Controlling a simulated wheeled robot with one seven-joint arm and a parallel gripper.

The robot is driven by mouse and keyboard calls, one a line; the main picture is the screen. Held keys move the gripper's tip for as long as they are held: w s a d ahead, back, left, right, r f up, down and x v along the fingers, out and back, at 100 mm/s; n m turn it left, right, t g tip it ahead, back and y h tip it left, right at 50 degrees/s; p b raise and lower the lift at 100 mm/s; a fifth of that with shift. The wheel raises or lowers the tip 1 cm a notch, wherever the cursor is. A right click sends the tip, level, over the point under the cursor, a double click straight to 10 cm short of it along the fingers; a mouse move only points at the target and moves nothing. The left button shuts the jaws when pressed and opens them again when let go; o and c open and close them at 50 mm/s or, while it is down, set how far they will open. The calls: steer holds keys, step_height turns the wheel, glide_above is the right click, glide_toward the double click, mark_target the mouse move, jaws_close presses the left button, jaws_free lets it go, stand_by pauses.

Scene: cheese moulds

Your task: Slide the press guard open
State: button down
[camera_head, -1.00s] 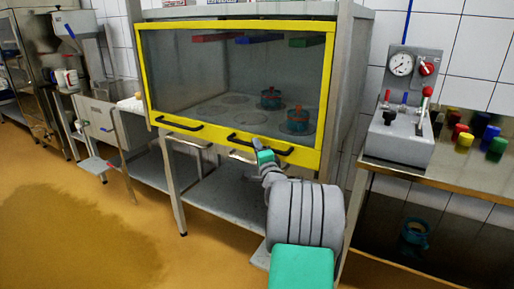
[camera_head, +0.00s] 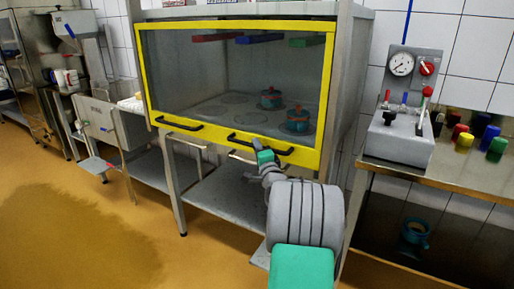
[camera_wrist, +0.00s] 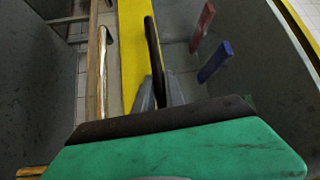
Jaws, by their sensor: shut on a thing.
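The press guard (camera_head: 152,75) is a clear panel in a yellow frame, across the front of the steel press cabinet. It stands lowered, covering the opening. Two black handles sit on its bottom bar, a left one (camera_head: 180,124) and a right one (camera_head: 246,143). In the wrist view the fingers (camera_wrist: 160,95) are shut on the black handle (camera_wrist: 153,45), beside the yellow bar (camera_wrist: 132,40). The fingertips are partly hidden by my gripper's body.
Behind the guard are two blue moulds (camera_head: 298,118) and red, blue and green bars (camera_head: 260,39). A control box (camera_head: 403,135) with gauge and levers stands on the right bench, beside several coloured caps (camera_head: 497,146). A steel shelf (camera_head: 225,195) lies below the guard.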

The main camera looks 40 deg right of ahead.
stand_by(0.3)
step_height(320, 180, up, 44)
steer(key=p, duration=2)
steer(key=c, duration=1.4)
jaws_free()
steer(key=shift+f, duration=0.15)
steer(key=b+v, duration=0.2)
steer(key=v, duration=0.5)
steer(key=shift+s, duration=0.35)
steer(key=shift+a, duration=0.15)
